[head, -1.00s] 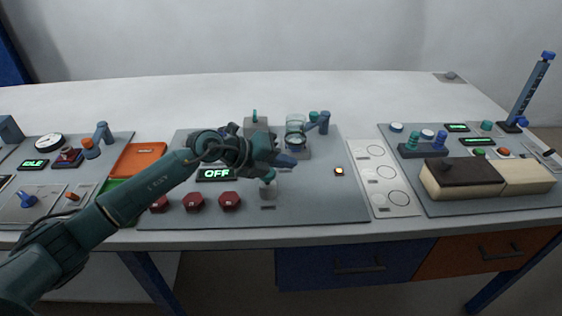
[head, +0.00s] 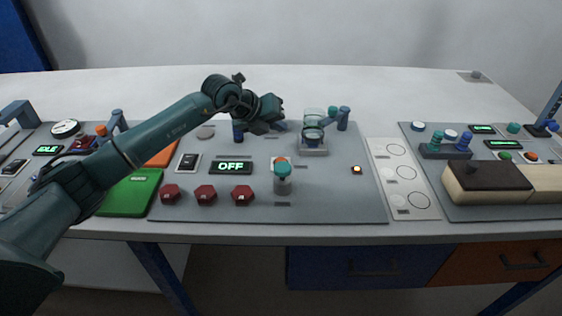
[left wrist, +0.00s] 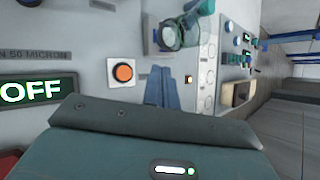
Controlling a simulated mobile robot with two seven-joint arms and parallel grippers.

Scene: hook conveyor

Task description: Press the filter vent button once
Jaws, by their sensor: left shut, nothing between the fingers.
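A round orange button (left wrist: 123,73) on a square white plate shows in the left wrist view, right of the OFF display (left wrist: 38,92). I cannot read a label naming it as the filter vent button. In the head view the orange button (head: 281,160) is partly hidden behind a teal-capped grey post (head: 283,178). My left gripper (head: 281,126) is shut and empty, raised over the back of the grey panel, just left of the glass vessel. My right gripper is not in view.
The glass vessel (head: 313,128) stands on a grey stand close to the left fingertips. Red hexagonal knobs (head: 205,194) line the panel's front. A small amber-lit button (head: 357,169) is at right. A white plate with circles (head: 402,180) lies beyond it.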

